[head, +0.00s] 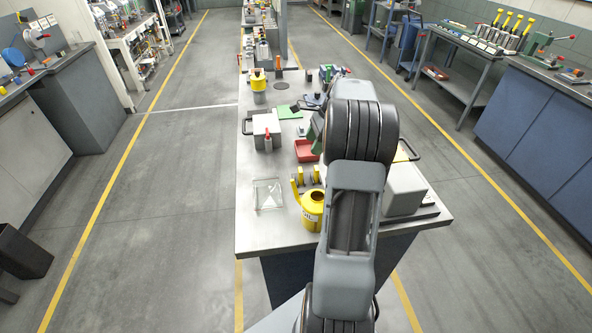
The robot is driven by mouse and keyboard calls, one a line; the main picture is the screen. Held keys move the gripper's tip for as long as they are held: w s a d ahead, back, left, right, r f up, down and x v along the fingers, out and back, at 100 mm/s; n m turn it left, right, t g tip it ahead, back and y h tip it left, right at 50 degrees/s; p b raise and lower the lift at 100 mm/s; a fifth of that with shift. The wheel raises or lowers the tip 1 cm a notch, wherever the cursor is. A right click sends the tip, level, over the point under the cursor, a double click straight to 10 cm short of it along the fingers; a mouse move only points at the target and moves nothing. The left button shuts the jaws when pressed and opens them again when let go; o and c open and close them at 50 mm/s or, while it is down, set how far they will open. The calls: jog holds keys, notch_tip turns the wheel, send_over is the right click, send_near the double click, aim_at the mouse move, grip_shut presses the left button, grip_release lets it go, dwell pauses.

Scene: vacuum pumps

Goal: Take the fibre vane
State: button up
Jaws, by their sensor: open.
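I cannot make out a fibre vane for certain in the head view. A clear shallow tray (268,195) lies on the near left of the steel workbench (262,232), with a small pale shape in it that is too faint to name. A red tray (306,150) sits farther back, partly hidden by my arm. My arm rises over the right half of the bench and bends away from the camera. My gripper is hidden behind the arm, so its place relative to the parts does not show.
A yellow can (313,207) and small yellow pieces stand left of my arm. A grey box (402,188) is to the right. Another grey box (266,128) with a red-topped item, a green mat (289,112) and a yellow container (258,82) stand behind. Both floor aisles are clear.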

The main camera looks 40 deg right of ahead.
aim_at(301, 169)
jog(key=x, duration=0.8)
jog(key=shift+d+p, duration=0.15)
jog(key=shift+p, duration=0.2)
jog(key=shift+d+p+x, duration=0.2)
jog(key=shift+p+x, duration=0.55)
jog(key=shift+x, duration=1.9)
jog(key=shift+f, duration=0.1)
jog(key=shift+c, duration=0.2)
jog(key=c, duration=1)
jog(key=shift+o, duration=0.2)
